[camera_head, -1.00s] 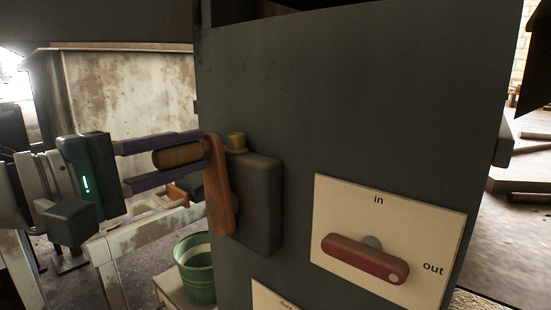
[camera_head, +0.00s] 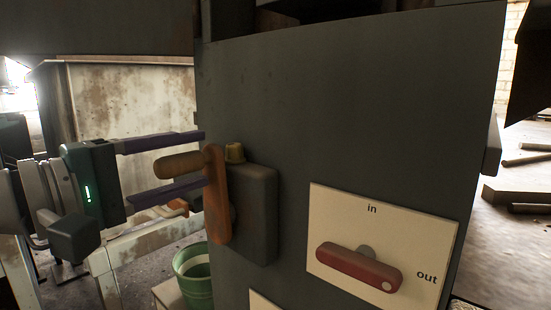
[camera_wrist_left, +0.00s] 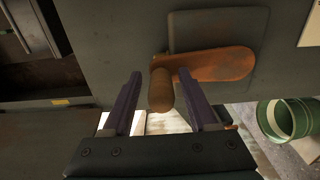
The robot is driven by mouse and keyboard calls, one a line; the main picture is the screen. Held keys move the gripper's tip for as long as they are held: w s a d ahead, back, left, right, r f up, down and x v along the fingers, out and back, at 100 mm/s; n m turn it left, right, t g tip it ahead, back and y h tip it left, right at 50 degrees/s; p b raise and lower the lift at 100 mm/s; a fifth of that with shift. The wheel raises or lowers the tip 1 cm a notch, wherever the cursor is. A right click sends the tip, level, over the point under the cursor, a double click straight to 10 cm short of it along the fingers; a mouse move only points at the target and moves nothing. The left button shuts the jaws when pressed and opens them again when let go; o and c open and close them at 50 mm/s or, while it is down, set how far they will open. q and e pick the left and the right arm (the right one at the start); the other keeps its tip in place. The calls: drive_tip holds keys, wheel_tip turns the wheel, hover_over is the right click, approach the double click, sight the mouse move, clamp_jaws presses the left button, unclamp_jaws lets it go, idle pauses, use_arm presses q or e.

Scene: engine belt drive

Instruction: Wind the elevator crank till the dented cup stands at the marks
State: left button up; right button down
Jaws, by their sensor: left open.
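The elevator crank has a rusty orange arm (camera_head: 217,200) and a brown wooden grip (camera_head: 180,165). It is mounted at a dark box on the side of a grey panel. My left gripper (camera_head: 192,163) is open, with one purple finger above the grip and one below it. In the left wrist view the grip (camera_wrist_left: 161,90) stands between the two spread fingers (camera_wrist_left: 162,88), nearer the right one; whether that finger touches it I cannot tell. The dented cup and the marks are not visible in either view. My right gripper is not in view.
A red lever (camera_head: 358,268) on a white plate marked "in" and "out" sits on the panel (camera_head: 350,110) right of the crank. A green bucket (camera_head: 195,285) stands below the crank. A pale worn frame (camera_head: 140,255) is behind my gripper.

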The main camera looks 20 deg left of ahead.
sight(157, 176)
use_arm(q)
drive_tip(key=shift+s+a+f, duration=0.15)
drive_tip(key=shift+s+a, duration=0.05)
drive_tip(key=shift+s, duration=0.2)
drive_tip(key=b+v, duration=0.1)
drive_tip(key=v, duration=0.1)
drive_tip(key=b+v, duration=0.2)
drive_tip(key=v, duration=0.1)
drive_tip(key=shift+s+f, duration=0.15)
drive_tip(key=shift+f, duration=0.1)
drive_tip(key=b+v, duration=0.2)
drive_tip(key=b, duration=0.1)
drive_tip(key=shift+s+a+r+b, duration=0.1)
drive_tip(key=shift+s+a+b, duration=0.1)
drive_tip(key=shift+s+b, duration=0.2)
drive_tip(key=shift+s+r+b, duration=0.25)
drive_tip(key=shift+s+b, duration=0.15)
drive_tip(key=shift+b, duration=0.2)
drive_tip(key=shift+a+r, duration=0.1)
drive_tip(key=shift+r, duration=0.05)
